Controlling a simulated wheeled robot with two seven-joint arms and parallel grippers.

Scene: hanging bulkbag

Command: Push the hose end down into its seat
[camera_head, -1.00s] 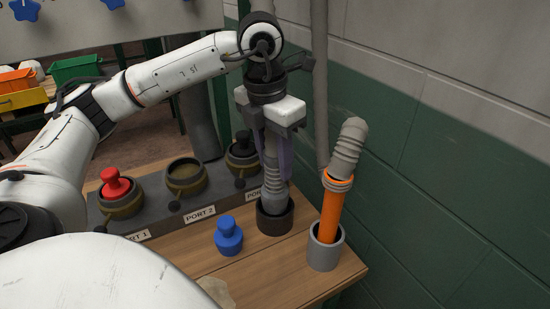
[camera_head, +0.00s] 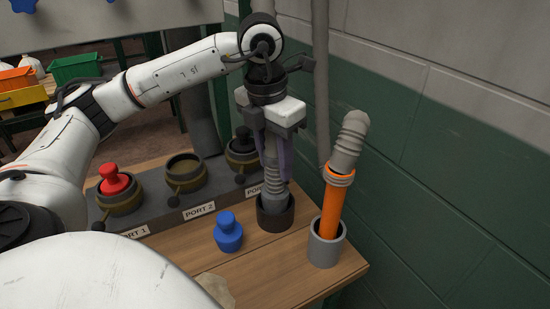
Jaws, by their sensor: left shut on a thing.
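My left gripper (camera_head: 273,168) points down and is shut on a grey ridged hose (camera_head: 273,187), which stands roughly upright. The hose's lower end is inside a short black cup (camera_head: 275,217) on the wooden bench. The cup's wall hides the very end, so I cannot tell how deep it sits. The fingers are above the cup's rim. My right gripper is not in view.
An orange hose with a grey ridged top (camera_head: 337,205) leans in a grey cup (camera_head: 326,245) at the right. A port block (camera_head: 165,210) with a red plug (camera_head: 113,179) is at the left. A green-grey wall (camera_head: 440,170) closes off the right.

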